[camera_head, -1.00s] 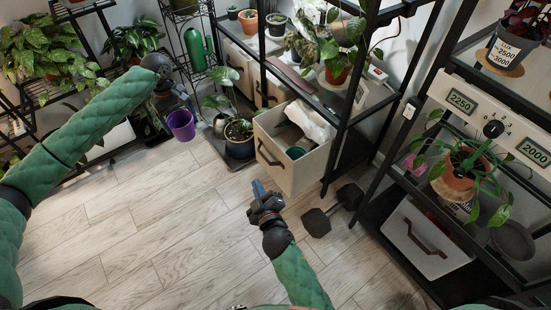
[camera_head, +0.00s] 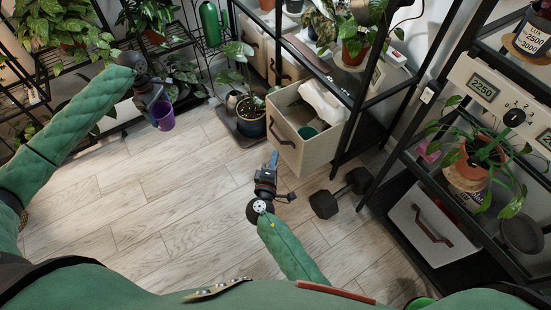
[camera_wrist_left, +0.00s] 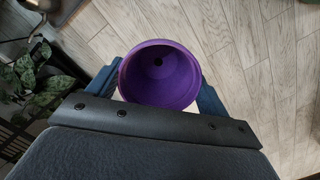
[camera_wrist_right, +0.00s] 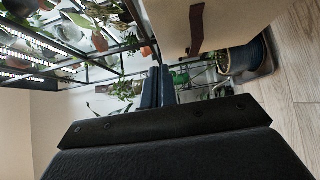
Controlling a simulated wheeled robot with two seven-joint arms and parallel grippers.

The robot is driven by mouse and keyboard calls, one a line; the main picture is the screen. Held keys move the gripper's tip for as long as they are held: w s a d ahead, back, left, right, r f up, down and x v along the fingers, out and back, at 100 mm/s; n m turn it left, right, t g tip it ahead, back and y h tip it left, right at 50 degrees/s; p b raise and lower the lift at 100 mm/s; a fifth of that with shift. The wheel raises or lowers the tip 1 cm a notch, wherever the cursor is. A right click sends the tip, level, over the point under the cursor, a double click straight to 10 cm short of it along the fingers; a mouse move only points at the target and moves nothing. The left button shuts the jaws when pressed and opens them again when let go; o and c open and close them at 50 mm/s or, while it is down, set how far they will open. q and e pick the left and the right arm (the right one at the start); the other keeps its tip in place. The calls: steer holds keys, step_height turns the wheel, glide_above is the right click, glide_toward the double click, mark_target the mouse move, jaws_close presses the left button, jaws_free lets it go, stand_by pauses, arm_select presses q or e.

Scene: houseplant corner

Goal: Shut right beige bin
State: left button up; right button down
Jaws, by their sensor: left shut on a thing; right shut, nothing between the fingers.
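The right beige bin (camera_head: 288,145) is pulled out from the bottom of the black shelf, with its top open. It holds a white bag and a teal pot. Its front with a brown handle also shows close up in the right wrist view (camera_wrist_right: 225,28). My right gripper (camera_head: 274,156) is shut and empty, fingers pointing at the bin's front from just before it; I cannot tell whether they touch. Its fingertips show in the right wrist view (camera_wrist_right: 158,72). My left gripper (camera_head: 153,103) is shut on a purple pot (camera_head: 164,117), which also fills the left wrist view's middle (camera_wrist_left: 158,75).
Other beige bins (camera_head: 252,42) stand pushed in at the shelf's back left. A potted plant (camera_head: 251,124) stands on the floor left of the open bin. A black dumbbell (camera_head: 340,194) lies right of my right gripper. The wooden floor (camera_head: 160,200) to the left is clear.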

glide_toward(291, 129)
steer(key=w+a, duration=0.3)
steer(key=shift+w+d, duration=0.75)
steer(key=shift+d, duration=0.2)
steer(key=shift+w+d, duration=0.75)
steer(key=shift+d, duration=0.2)
steer(key=shift+d, duration=0.1)
arm_select(q)
step_height(291, 129, down, 4)
steer(key=b, duration=0.4)
steer(key=shift+s+r, duration=0.1)
arm_select(e)
steer(key=w+d, duration=1.2)
steer(key=d, duration=0.5)
steer(key=shift+w+d+r, duration=0.15)
steer(key=shift+w+d, duration=0.05)
steer(key=shift+w, duration=0.15)
